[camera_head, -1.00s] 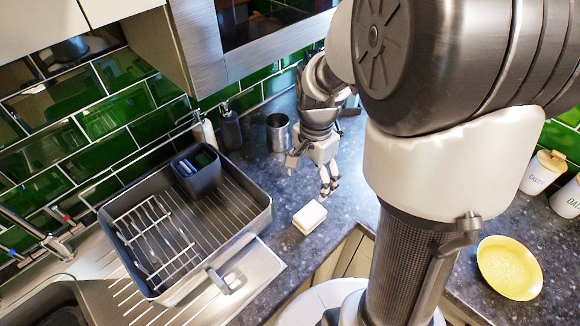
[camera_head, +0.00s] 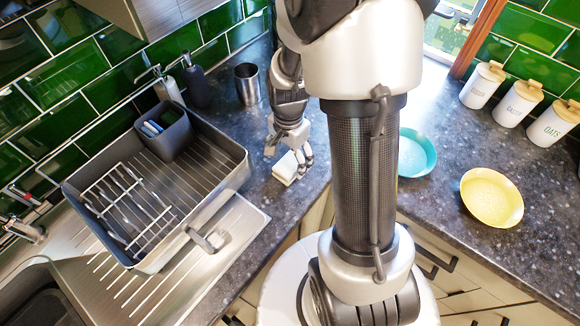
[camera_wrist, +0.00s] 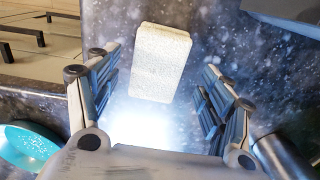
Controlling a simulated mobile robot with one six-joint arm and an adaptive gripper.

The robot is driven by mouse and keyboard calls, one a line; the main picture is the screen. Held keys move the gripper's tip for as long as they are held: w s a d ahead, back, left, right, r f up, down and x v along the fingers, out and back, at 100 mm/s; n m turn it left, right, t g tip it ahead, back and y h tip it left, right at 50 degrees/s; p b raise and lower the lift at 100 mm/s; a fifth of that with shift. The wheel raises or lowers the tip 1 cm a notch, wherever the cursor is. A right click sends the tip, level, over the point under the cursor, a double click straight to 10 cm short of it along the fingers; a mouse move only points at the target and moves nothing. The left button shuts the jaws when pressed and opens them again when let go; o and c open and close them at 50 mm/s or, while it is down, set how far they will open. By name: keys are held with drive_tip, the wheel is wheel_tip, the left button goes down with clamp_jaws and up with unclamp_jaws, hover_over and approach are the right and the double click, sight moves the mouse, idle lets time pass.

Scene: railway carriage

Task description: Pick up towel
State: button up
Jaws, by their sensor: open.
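A small cream-white block with a rough, cloth-like surface, seemingly the folded towel (camera_head: 285,170), lies on the dark speckled counter. It also shows in the wrist view (camera_wrist: 160,62), upper middle, between the two fingers and slightly beyond them. My gripper (camera_head: 289,153) is open, just above and beside the towel in the head view. In the wrist view my gripper (camera_wrist: 155,85) has its fingers apart on either side, with gaps to the towel. I see no contact. The towel's far side is partly hidden by the fingers in the head view.
A dish rack (camera_head: 205,135) with a cutlery holder stands left of the towel by the sink. A metal cup (camera_head: 247,85) and two soap bottles stand behind. A teal plate (camera_head: 412,153), a yellow plate (camera_head: 491,197) and canisters (camera_head: 518,97) are right.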

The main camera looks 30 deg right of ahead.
sight(290, 162)
wheel_tip(290, 162, down, 4)
drive_tip(key=shift+d+r+b, duration=0.1)
drive_tip(key=shift+r+b, duration=0.05)
drive_tip(key=shift+b, duration=0.4)
drive_tip(key=shift+s+r, duration=0.1)
drive_tip(key=shift+c, duration=0.5)
drive_tip(key=c, duration=1)
